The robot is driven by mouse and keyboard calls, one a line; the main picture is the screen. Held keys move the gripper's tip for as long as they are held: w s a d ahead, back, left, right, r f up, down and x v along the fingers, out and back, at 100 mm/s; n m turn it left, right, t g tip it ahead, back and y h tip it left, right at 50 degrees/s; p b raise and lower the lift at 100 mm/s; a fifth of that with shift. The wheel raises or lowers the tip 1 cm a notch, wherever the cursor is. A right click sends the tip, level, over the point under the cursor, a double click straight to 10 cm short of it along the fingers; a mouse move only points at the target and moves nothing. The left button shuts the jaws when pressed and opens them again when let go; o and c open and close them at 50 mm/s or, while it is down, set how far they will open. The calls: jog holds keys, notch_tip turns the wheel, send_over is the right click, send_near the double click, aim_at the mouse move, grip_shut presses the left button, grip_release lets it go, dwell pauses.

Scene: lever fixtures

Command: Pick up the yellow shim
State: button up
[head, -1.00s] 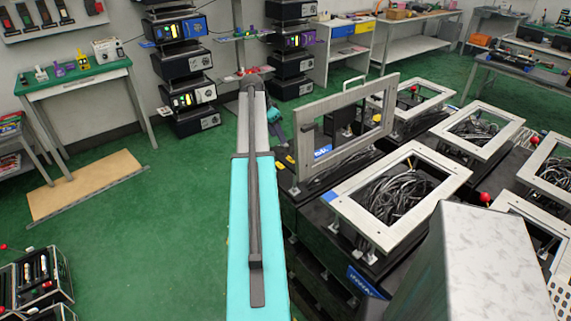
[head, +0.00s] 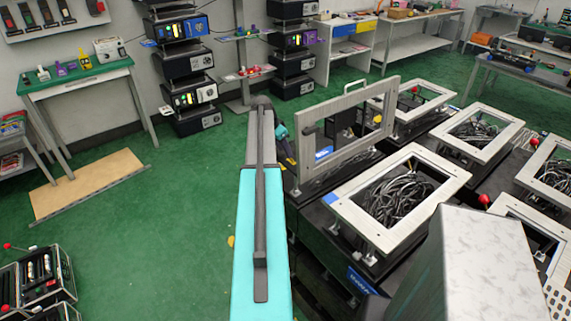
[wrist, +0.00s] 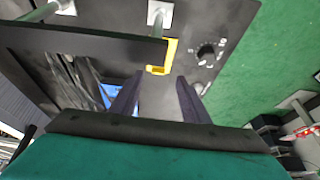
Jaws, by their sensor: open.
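The yellow shim (wrist: 171,54) shows in the wrist view as a bent, L-like piece at the edge of a dark bar, over a dark panel. My gripper (wrist: 158,80) is open, its two dark fingers apart and pointing toward the shim. The shim lies just beyond the fingertips, and nothing is between them that I can see as held. In the head view my teal gripper (head: 283,138) is partly hidden behind my arm, beside the upright metal frame (head: 303,168). A small yellow patch beside it may be the shim.
Several metal-framed fixtures (head: 350,183) with cables inside stand on dark boxes to the right. The upright frame stands close to my gripper. Green floor (head: 170,235) is open to the left, with a tan board (head: 88,186) on it. A stack of devices (head: 188,98) stands behind.

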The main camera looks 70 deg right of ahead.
aim_at(290, 160)
jog(key=shift+s+d+f, duration=0.1)
jog(key=shift+f, duration=0.1)
dwell(0.3)
jog(key=shift+p+x, duration=0.95)
jog(key=shift+x, duration=0.25)
jog(key=shift+p+x, duration=0.4)
jog(key=shift+x, duration=1)
jog(key=shift+s+d+r, duration=0.1)
jog(key=shift+d, duration=0.05)
jog(key=shift+c, duration=0.2)
grip_shut()
